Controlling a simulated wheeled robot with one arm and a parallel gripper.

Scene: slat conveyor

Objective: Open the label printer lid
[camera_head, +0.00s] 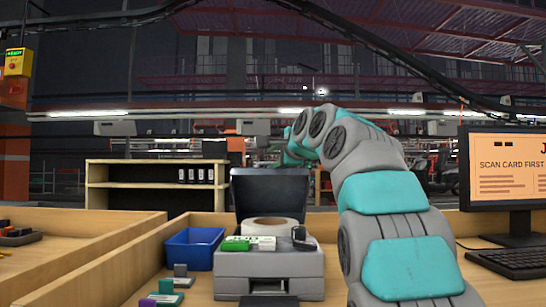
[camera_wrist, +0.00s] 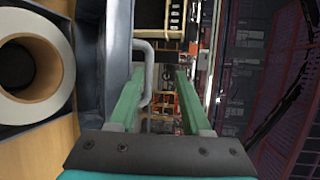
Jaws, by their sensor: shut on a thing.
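The label printer (camera_head: 270,268) is a grey box on the wooden bench. Its dark lid (camera_head: 270,195) stands raised at the back, roughly upright; the lid also shows edge-on in the wrist view (camera_wrist: 117,50). A white label roll (camera_head: 268,227) sits in the printer and shows large at the left of the wrist view (camera_wrist: 62,68). The handle lies against the left finger. In the head view, my arm and the lid hide the fingertips.
A blue bin (camera_head: 193,248) stands left of the printer. Small green and white boxes (camera_head: 250,243) lie on the printer's front. Small coloured blocks (camera_head: 165,292) lie at the front left. A monitor (camera_head: 505,170) and keyboard (camera_head: 512,262) are at the right.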

